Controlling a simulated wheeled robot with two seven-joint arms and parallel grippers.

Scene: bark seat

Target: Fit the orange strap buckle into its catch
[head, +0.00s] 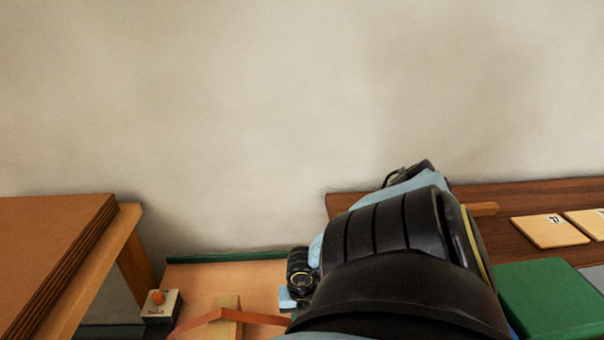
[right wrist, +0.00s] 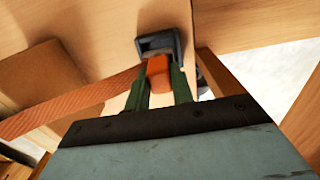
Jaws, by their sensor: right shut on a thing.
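In the right wrist view my right gripper (right wrist: 160,84) is shut on the orange buckle (right wrist: 158,66), with a green finger on each side of it. The orange strap (right wrist: 75,102) runs from the buckle to the left; it also shows in the head view (head: 208,321). The dark grey catch (right wrist: 158,42) sits on a pale wooden surface just beyond the buckle's tip. The buckle's tip is very close to the catch's opening; I cannot tell whether they touch. In the head view my right arm hides the gripper, buckle and catch. My left gripper is not in view.
In the head view a small box with an orange knob (head: 160,305) stands on the left of the light wooden seat (head: 200,275). A brown slab on a wooden frame (head: 55,250) is at far left. A dark shelf (head: 490,230) with tan tiles (head: 549,231) and a green block (head: 548,298) are at right.

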